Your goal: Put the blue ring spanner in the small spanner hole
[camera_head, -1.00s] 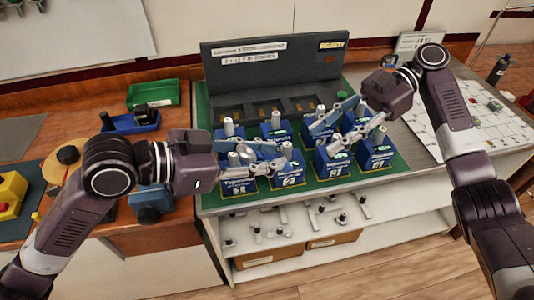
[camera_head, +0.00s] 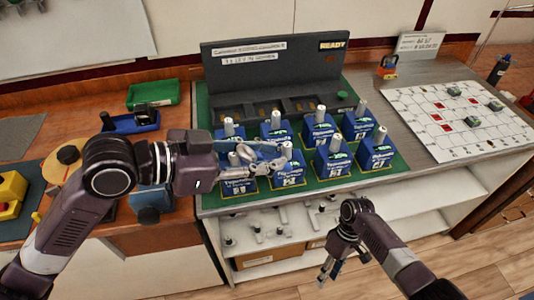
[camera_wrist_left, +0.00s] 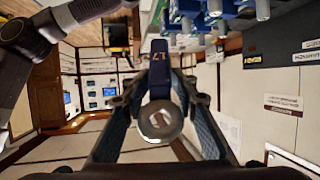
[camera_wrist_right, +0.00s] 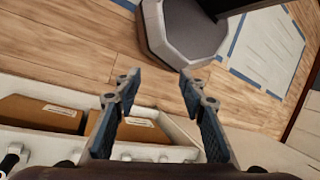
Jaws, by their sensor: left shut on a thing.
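My left gripper (camera_head: 280,157) is over the front row of blue blocks on the bench. In the left wrist view it is shut on a dark blue handle marked like "17" (camera_wrist_left: 161,65) with a silver round end (camera_wrist_left: 160,121), which looks like the blue ring spanner. In the head view the fingers and blocks make it hard to pick out. My right gripper (camera_head: 335,262) hangs low in front of the shelf; its fingers (camera_wrist_right: 157,88) are apart and empty. I cannot tell which opening is the small spanner hole.
Several blue blocks with pale upright pegs (camera_head: 335,158) stand in two rows on a green mat (camera_head: 335,188). Behind them is a dark panel (camera_head: 225,65) reading READY. A white grid board (camera_head: 440,145) lies right; a green tray (camera_head: 153,92) and blue tray (camera_head: 122,125) stand left.

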